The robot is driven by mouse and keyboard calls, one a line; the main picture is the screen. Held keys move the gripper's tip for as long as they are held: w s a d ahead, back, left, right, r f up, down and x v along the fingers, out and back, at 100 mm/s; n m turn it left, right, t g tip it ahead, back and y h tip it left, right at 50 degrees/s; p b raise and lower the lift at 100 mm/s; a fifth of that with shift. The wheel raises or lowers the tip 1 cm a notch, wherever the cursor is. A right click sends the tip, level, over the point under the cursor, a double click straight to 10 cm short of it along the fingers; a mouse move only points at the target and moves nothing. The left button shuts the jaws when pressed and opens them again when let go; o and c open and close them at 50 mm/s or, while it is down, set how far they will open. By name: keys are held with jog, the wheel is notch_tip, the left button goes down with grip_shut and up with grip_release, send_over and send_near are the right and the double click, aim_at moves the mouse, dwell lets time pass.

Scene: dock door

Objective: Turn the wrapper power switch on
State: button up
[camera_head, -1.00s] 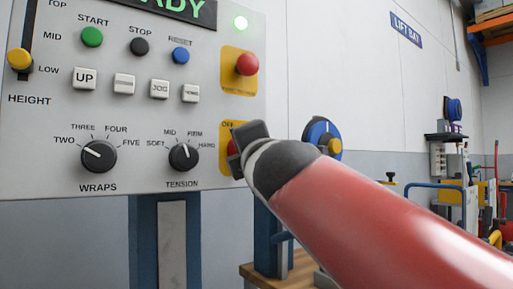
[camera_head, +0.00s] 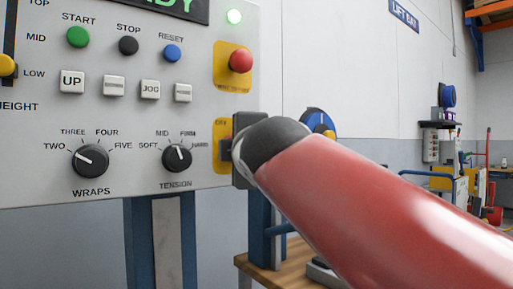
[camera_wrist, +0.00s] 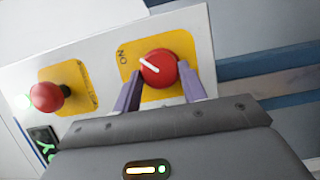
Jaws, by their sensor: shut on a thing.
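The wrapper power switch (camera_wrist: 160,68) is a round red knob with a white pointer line, on a yellow plate (camera_wrist: 185,45) in the wrist view. Its pointer is aimed left and slightly up, toward the "ON" lettering. My gripper (camera_wrist: 161,88) has its two fingers on either side of the knob and is shut on it. In the head view my gripper (camera_head: 247,145) covers the switch, at the panel's lower right edge. Only part of the yellow plate (camera_head: 221,150) and its "OFF" lettering shows there.
The tension knob (camera_head: 177,158) and wraps knob (camera_head: 90,160) are to the left. A wooden bench (camera_head: 285,262) stands below right.

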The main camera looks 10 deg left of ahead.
jog(key=o, duration=1)
jog(key=shift+c, duration=0.2)
jog(key=b+v, duration=0.1)
jog(key=v, duration=0.6)
jog(key=shift+s+d, duration=0.2)
jog(key=shift+s, duration=0.15)
jog(key=shift+s, duration=0.1)
